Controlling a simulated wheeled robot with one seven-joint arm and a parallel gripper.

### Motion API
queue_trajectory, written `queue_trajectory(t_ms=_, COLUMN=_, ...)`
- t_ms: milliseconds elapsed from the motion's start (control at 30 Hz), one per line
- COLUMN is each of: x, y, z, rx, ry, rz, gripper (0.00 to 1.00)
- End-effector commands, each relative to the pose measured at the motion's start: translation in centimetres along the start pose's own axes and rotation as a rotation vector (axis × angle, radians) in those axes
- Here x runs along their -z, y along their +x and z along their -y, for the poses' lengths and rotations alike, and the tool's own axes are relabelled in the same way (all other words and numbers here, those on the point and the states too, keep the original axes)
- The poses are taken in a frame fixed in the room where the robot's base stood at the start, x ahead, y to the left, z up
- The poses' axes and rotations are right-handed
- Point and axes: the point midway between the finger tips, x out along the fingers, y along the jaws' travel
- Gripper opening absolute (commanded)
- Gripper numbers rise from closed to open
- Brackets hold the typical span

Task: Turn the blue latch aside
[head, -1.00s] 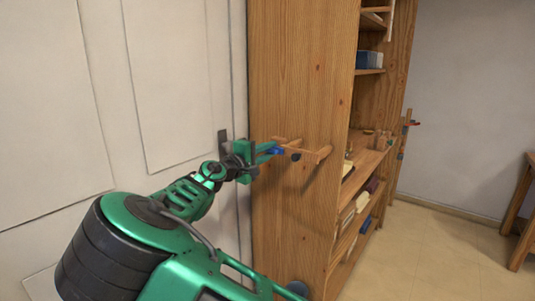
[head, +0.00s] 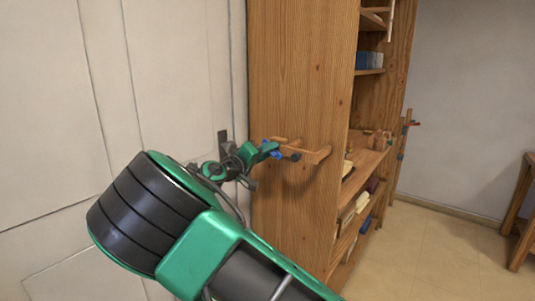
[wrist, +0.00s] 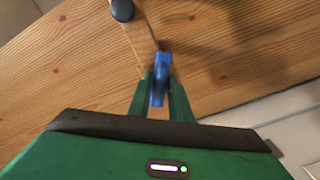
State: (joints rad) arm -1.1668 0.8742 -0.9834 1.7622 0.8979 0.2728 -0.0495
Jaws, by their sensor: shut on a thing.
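The blue latch (wrist: 161,72) is a small blue piece on the wooden side panel of the cabinet (head: 300,85). In the wrist view it sits between the two green fingers of my gripper (wrist: 160,98), which are shut on it. In the head view the latch (head: 266,155) is partly hidden behind the fingers of my gripper (head: 270,148). A wooden bracket (head: 312,155) with a dark round knob (head: 295,156) is just right of the latch. The knob also shows at the top of the wrist view (wrist: 122,10).
A pale panelled door (head: 175,80) with a dark plate is at the left, close to my arm. Open shelves (head: 366,160) with books and small items lie to the right of the panel. The floor (head: 455,240) at the right is clear.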

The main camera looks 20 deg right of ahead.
Motion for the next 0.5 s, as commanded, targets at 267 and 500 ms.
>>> queue_trajectory(t_ms=267, x=-0.18, y=-0.08, z=0.52, rx=0.011, ry=0.258, rz=0.005, gripper=0.0)
queue_trajectory(t_ms=500, x=-0.13, y=-0.11, z=0.51, rx=0.01, ry=0.486, rz=0.005, gripper=0.0)
